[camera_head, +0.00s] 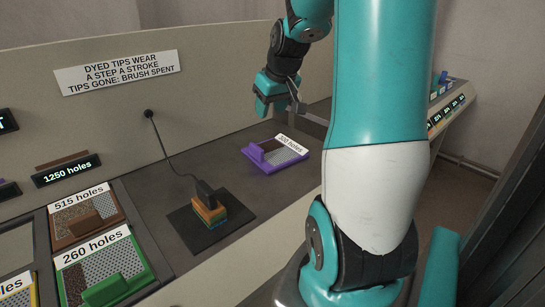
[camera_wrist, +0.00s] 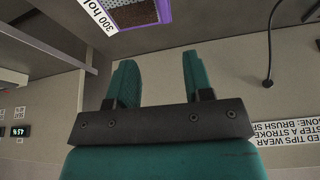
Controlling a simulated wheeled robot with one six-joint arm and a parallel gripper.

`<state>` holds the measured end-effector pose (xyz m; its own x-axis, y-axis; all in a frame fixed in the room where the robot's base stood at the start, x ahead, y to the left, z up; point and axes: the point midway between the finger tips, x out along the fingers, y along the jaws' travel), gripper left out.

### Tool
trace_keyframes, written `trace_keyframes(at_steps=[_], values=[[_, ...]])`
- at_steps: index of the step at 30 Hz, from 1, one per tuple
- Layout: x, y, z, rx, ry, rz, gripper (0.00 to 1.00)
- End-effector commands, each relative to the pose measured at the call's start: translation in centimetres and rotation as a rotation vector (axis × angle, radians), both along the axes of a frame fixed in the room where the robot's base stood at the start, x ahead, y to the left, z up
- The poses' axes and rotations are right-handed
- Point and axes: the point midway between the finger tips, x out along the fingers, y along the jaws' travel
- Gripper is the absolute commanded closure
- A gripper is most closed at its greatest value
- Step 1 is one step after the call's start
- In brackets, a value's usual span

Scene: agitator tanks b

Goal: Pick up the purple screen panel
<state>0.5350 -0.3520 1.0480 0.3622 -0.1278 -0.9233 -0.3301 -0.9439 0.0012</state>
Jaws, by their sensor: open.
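The purple screen panel (camera_head: 275,155) lies flat on the grey bench top, right of the middle. It has a purple frame and handle block, a perforated grey part, a brown part and a white label reading "300 holes". In the wrist view part of the purple panel (camera_wrist: 135,18) shows at the top edge, upside down and cut off. My gripper (camera_head: 278,100) is above and behind the panel, apart from it. In the wrist view its two teal fingers (camera_wrist: 158,80) are spread with nothing between them.
A stacked coloured block (camera_head: 209,212) with a cabled black plug sits on a dark mat left of the panel. Brown (camera_head: 88,218) and green (camera_head: 103,272) screen panels lie in slots further left. A backboard with a sign (camera_head: 118,72) stands behind. Bench around the purple panel is clear.

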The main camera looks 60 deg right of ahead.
Motion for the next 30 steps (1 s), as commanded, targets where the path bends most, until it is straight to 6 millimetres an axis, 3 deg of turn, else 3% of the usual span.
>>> trace_keyframes(at_steps=[12,22,30], values=[[3.3,-1.0,-8.5,0.005,0.005,0.002,0.53],[4.6,-1.3,-11.1,0.003,0.003,0.003,0.53],[6.3,-1.6,-14.6,0.002,0.003,0.003,0.53]])
